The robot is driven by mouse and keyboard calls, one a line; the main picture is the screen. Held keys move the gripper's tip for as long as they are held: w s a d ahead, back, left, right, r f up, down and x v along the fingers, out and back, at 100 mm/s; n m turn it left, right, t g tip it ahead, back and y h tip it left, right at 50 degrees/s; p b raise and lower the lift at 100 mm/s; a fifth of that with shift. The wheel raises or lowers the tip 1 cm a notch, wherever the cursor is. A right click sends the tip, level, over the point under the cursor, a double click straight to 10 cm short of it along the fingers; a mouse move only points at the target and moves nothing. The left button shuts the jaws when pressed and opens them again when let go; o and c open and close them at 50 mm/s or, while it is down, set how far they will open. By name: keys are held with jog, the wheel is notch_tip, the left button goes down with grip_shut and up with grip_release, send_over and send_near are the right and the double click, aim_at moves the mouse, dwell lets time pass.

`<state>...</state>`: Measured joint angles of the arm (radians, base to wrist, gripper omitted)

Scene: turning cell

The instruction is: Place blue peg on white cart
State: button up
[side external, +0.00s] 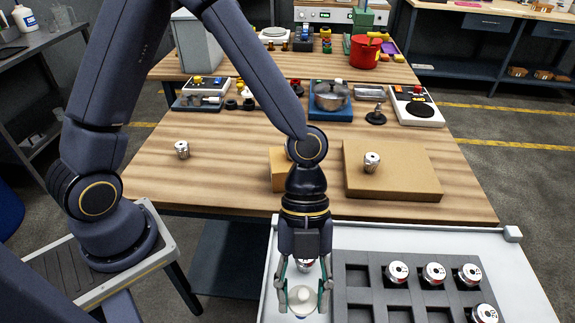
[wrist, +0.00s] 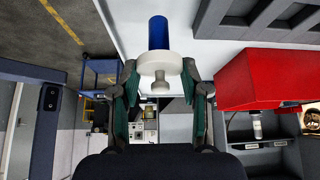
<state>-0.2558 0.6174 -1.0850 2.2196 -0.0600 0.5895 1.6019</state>
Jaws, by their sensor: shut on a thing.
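The blue peg (wrist: 158,32) has a blue shaft, a white round flange and a small white knob. My gripper (wrist: 160,80) is shut on it at the white end. In the side external view my gripper (side external: 304,292) points down at the near left part of the white cart (side external: 400,236), with the peg's white top (side external: 302,301) between the fingers. The blue shaft is mostly hidden there. The cart's white top (wrist: 205,40) also shows in the wrist view. I cannot tell whether the peg touches the cart.
A dark grey tray (side external: 350,269) with metal parts in several pockets stands on the cart just right of my gripper. Another metal part is partly hidden behind my gripper. A wooden table (side external: 235,175) behind holds a cardboard box, a flat board and metal parts.

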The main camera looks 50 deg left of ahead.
aim_at(303, 303)
jog(key=shift+w+d+f, duration=0.1)
jog(key=shift+f, duration=1.55)
jog(key=shift+f, duration=0.1)
jog(key=o, duration=1.3)
